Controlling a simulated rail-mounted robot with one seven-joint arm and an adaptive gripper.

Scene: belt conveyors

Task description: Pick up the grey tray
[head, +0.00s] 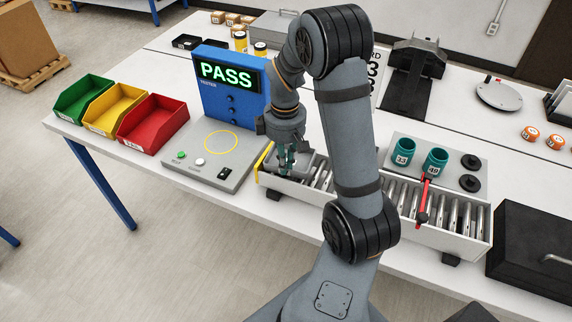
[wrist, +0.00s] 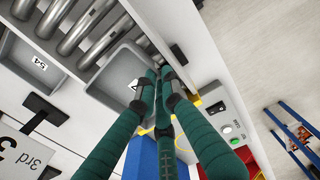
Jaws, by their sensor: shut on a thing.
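The grey tray (wrist: 112,72) is a shallow rounded box seen in the wrist view, at the end of the roller conveyor. A dark mark shows on its floor, partly hidden by a finger. My gripper (wrist: 160,78) has green-teal fingers shut on the tray's wall at its right side. In the head view my gripper (head: 287,166) points down at the left end of the conveyor, beside the yellow end piece. The tray (head: 303,161) is largely hidden there by the fingers. I cannot tell whether it rests on the rollers or is slightly raised.
The blue tester (head: 230,93) reading PASS stands left. Green, yellow and red bins (head: 152,120) stand farther left. A black case (head: 530,250) sits at the right.

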